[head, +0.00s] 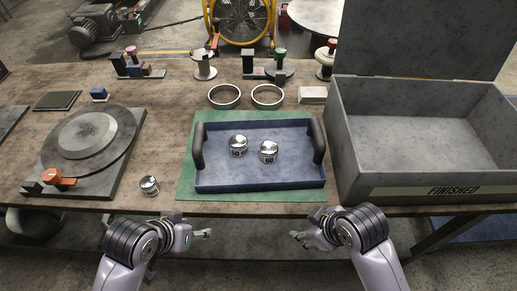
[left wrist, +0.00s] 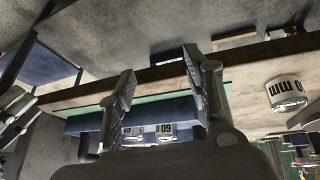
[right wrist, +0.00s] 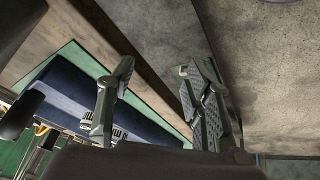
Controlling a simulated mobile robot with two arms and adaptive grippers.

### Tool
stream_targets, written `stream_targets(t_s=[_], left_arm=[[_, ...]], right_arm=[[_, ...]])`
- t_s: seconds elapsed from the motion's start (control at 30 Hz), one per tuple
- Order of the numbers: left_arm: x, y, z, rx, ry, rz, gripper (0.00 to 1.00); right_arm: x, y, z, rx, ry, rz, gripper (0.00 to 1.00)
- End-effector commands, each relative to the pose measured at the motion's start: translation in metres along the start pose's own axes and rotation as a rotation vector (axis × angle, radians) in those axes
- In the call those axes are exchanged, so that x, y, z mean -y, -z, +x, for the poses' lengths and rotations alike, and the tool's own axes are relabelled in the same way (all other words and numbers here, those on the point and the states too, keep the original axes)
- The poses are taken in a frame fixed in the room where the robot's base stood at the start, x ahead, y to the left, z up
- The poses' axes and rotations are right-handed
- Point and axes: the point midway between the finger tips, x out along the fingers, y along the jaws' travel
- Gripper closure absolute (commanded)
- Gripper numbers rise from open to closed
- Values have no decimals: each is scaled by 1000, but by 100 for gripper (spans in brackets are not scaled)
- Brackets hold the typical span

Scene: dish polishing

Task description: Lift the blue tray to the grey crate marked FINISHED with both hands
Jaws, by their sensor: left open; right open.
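The blue tray (head: 260,179) rests on a green mat (head: 188,190) on the workbench. It has a black handle at its left end (head: 198,147) and another at its right end (head: 318,141). Two polished metal cylinders marked 60, one at left (head: 238,146) and one at right (head: 268,152), stand in it. The grey crate (head: 430,190) labelled FINISHED stands right of the tray, lid raised and visibly empty. My left gripper (head: 205,234) and right gripper (head: 297,234) are open and empty in front of the bench edge, apart from the tray. The tray also shows in the left wrist view (left wrist: 85,122).
A round polishing plate (head: 85,140) is at the left, with a third metal cylinder (head: 149,185) beside it. Several small stands line the back. The crate's wall is close to the tray's right end.

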Motion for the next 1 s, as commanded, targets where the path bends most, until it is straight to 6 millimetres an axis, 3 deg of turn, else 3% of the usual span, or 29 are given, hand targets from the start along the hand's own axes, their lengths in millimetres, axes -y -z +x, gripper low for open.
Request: stream_targets(t_s=[0.03,0.17,0.3,0.47,0.63,0.8,1.0], left_arm=[[-6,18,-3,-24,-19,16,54],[-23,54,-8,-57,-79,41,54],[-38,97,-16,-72,-131,70,54],[-41,141,-31,-52,-144,77,54],[-23,182,-56,-12,-99,26,54],[8,218,-89,20,-26,-93,54],[34,240,-121,33,27,-223,54]], right_arm=[[-3,17,-3,-23,3,-96,54],[-6,55,-10,-61,18,-378,54],[-15,98,-19,-80,17,-770,54],[-36,139,-36,-37,-1,-1276,54],[-73,167,-64,92,-5,-1769,54],[-120,183,-101,274,45,-2161,54],[-157,189,-137,424,131,-2404,54]])
